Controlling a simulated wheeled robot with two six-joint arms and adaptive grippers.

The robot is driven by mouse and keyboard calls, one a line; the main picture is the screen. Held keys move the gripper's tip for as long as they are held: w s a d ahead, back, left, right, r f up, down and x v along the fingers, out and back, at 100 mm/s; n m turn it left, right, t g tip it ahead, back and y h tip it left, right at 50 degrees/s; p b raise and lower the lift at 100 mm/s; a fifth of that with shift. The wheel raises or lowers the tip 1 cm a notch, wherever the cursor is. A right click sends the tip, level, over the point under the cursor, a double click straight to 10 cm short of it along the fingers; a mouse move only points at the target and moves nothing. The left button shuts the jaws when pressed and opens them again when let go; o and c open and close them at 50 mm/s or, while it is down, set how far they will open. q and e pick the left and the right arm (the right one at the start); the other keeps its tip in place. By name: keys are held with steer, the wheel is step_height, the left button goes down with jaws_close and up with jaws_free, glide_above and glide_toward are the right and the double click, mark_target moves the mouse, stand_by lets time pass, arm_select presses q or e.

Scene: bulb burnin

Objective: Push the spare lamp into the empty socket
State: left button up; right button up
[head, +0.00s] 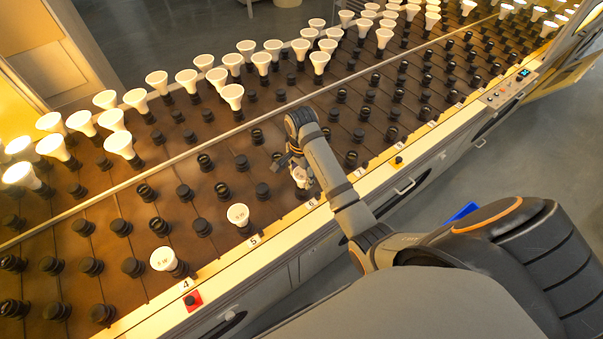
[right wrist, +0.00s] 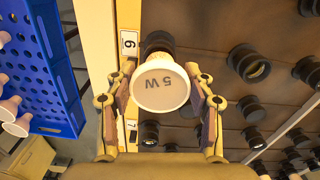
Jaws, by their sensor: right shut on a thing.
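My right gripper (head: 297,160) is over the front row of the rack, near the label 6. It is shut on a white lamp (head: 301,177), mostly hidden by the fingers in the head view. A black socket (right wrist: 158,42) shows just behind the lamp, by the label 6. I cannot tell whether the lamp's base is in it. Two other white lamps stand in front sockets, near label 5 (head: 238,214) and label 4 (head: 163,259). My left gripper is not in view.
The brown rack (head: 222,160) holds many black sockets, empty around the gripper. Rows of white lamps (head: 231,95) fill its far side. A blue crate (right wrist: 38,60) with white lamps (right wrist: 10,108) is beside the rack. A red button (head: 192,300) sits on the front edge.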

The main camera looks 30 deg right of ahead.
steer(key=shift+f, duration=0.3)
steer(key=o, duration=1.2)
steer(key=shift+o, duration=0.2)
steer(key=shift+r, duration=0.1)
